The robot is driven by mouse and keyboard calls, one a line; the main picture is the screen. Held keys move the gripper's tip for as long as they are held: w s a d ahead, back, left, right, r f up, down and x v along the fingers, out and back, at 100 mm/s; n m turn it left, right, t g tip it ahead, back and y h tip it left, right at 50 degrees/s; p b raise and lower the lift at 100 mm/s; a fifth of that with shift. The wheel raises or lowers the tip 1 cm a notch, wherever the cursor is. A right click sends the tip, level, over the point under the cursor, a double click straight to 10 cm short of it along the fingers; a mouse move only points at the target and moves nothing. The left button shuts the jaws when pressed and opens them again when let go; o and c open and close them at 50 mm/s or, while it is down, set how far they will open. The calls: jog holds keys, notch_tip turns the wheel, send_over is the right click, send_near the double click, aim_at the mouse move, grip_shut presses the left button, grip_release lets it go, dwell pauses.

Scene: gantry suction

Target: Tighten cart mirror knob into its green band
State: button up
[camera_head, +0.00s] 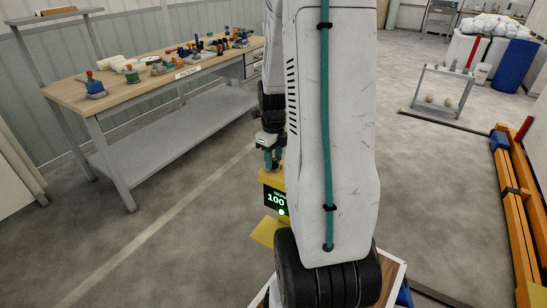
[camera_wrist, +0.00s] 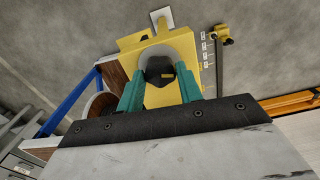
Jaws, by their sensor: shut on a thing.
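The knob (camera_wrist: 158,69) is dark and sits between my teal fingertips in the wrist view, in front of a pale grey round part on the yellow housing (camera_wrist: 154,96). My gripper (camera_wrist: 161,79) is shut on the knob. In the head view my gripper (camera_head: 272,158) is at the yellow housing, partly hidden behind my arm; the knob cannot be made out there. A black display (camera_head: 275,199) on the housing reads 100, with a bright green dot below. I cannot make out a green band.
A long workbench (camera_head: 150,81) with tools and parts stands at the left. Orange beams (camera_head: 515,200) run along the right side. A small grey rack (camera_head: 443,92) and a blue roll (camera_head: 514,66) stand at the back right. Open floor lies between the bench and my arm.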

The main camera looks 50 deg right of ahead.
aim_at(274, 160)
jog(key=o, duration=1)
jog(key=shift+r, duration=0.1)
notch_tip(274, 160, up, 8)
jog(key=shift+f, duration=0.15)
